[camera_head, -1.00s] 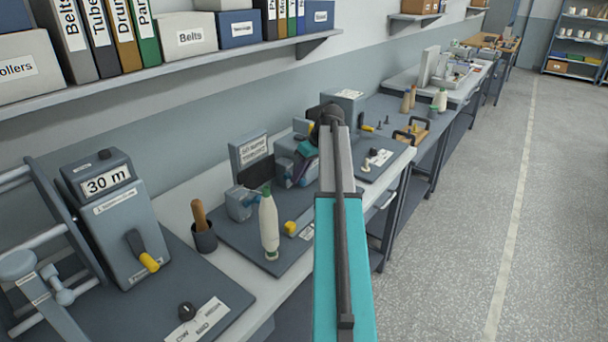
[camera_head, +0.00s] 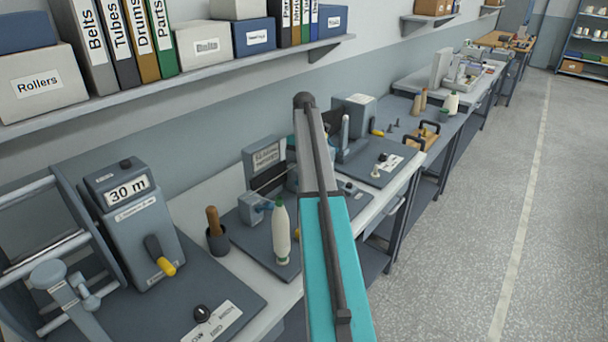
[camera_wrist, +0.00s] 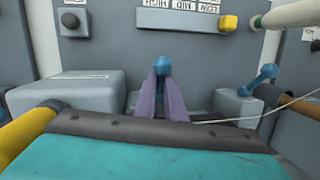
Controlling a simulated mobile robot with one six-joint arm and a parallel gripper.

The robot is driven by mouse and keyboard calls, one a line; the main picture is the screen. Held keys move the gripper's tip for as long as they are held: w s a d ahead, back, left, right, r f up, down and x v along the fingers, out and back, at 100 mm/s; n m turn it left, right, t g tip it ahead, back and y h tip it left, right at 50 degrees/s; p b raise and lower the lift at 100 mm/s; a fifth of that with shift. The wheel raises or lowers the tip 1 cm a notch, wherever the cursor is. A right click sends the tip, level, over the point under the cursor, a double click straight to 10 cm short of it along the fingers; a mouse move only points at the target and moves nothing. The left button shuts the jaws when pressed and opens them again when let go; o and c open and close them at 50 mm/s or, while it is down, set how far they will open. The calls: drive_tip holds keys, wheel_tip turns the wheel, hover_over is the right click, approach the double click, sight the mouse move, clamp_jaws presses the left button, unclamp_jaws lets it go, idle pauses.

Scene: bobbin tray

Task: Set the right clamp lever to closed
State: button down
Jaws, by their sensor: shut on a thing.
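In the wrist view, my gripper (camera_wrist: 163,100) shows as two purple fingers, shut on the right clamp lever (camera_wrist: 162,64). The lever's round blue knob shows at the fingertips; its lower part is hidden between them, so I cannot tell its exact setting. A second blue lever (camera_wrist: 262,80) stands tilted on a grey block at the right of this view, apart from my gripper. In the head view my own arm hides the gripper and the held lever. The other blue lever (camera_head: 263,206) shows there beside the white bobbin (camera_head: 281,232).
The wrist view also shows a yellow knob (camera_wrist: 228,23) by upside-down labels, a white thread (camera_wrist: 250,117) and a yellow handle (camera_wrist: 18,138) at left. In the head view, a cup with a wooden tool (camera_head: 217,238) stands left, and a shelf (camera_head: 200,75) runs above the bench.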

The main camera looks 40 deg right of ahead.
drive_tip(key=shift+s+d+r+g, duration=0.15)
drive_tip(key=shift+s+r+g, duration=0.1)
drive_tip(key=shift+g, duration=0.15)
idle(0.5)
drive_tip(key=c, duration=2)
unclamp_jaws()
drive_tip(key=shift+o, duration=1)
drive_tip(key=shift+s+r, duration=0.15)
drive_tip(key=shift+s, duration=0.05)
drive_tip(key=shift+w, duration=0.25)
drive_tip(key=a+p+v, duration=0.1)
drive_tip(key=p+v, duration=0.5)
drive_tip(key=v, duration=0.1)
drive_tip(key=shift+d+r, duration=0.15)
drive_tip(key=shift+d, duration=0.25)
drive_tip(key=shift+s, duration=0.1)
